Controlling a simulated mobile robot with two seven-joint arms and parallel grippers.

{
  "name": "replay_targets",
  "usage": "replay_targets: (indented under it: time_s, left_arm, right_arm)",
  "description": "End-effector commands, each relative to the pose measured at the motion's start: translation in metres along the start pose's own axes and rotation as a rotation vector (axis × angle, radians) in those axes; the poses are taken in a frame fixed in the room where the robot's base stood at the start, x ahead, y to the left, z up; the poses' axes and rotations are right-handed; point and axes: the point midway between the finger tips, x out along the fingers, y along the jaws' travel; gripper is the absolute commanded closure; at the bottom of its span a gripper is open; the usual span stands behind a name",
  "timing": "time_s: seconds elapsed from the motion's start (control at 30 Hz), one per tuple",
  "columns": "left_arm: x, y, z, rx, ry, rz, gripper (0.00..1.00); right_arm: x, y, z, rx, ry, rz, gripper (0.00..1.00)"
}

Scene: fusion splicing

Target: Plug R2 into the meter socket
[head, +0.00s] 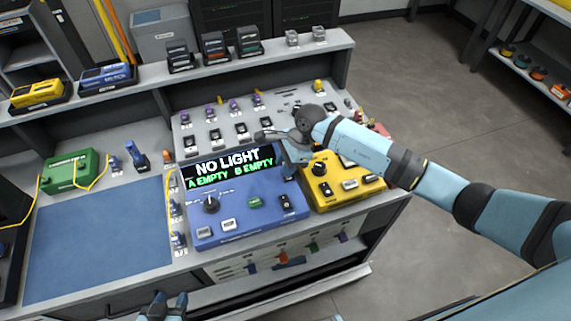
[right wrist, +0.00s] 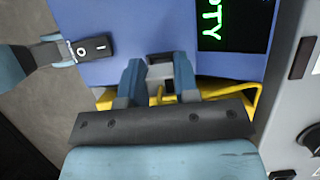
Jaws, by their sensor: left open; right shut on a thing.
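The blue meter (head: 245,211) sits on the bench, its screen (head: 232,169) reading NO LIGHT, A EMPTY, B EMPTY. My right gripper (head: 293,155) is at the meter's upper right side. In the right wrist view my right gripper (right wrist: 160,78) is shut on a small grey connector (right wrist: 160,72) with a yellow cable (right wrist: 161,93), close against the blue casing (right wrist: 110,20). No label shows on the connector, so I cannot confirm it is R2. The meter socket is not clearly visible. My left gripper (head: 166,305) is open and empty at the bottom, before the bench front.
A yellow device (head: 342,187) stands right beside the meter. A grey panel (head: 215,135) with several plugs lies behind it. A green box (head: 70,171) with yellow cable is at left. The blue mat (head: 97,236) is clear. A shelf (head: 260,58) with small boxes runs behind.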

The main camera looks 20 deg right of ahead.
Motion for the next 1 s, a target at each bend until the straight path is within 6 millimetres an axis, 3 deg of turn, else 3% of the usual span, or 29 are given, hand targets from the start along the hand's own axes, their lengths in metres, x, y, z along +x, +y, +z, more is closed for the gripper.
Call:
replay_targets:
  time_s: [1.0]
  left_arm:
    - [0.007,-0.001,0.010,0.000,0.003,-0.001,0.57]
  right_arm:
    - [0.010,0.000,-0.004,0.000,0.000,0.000,0.94]
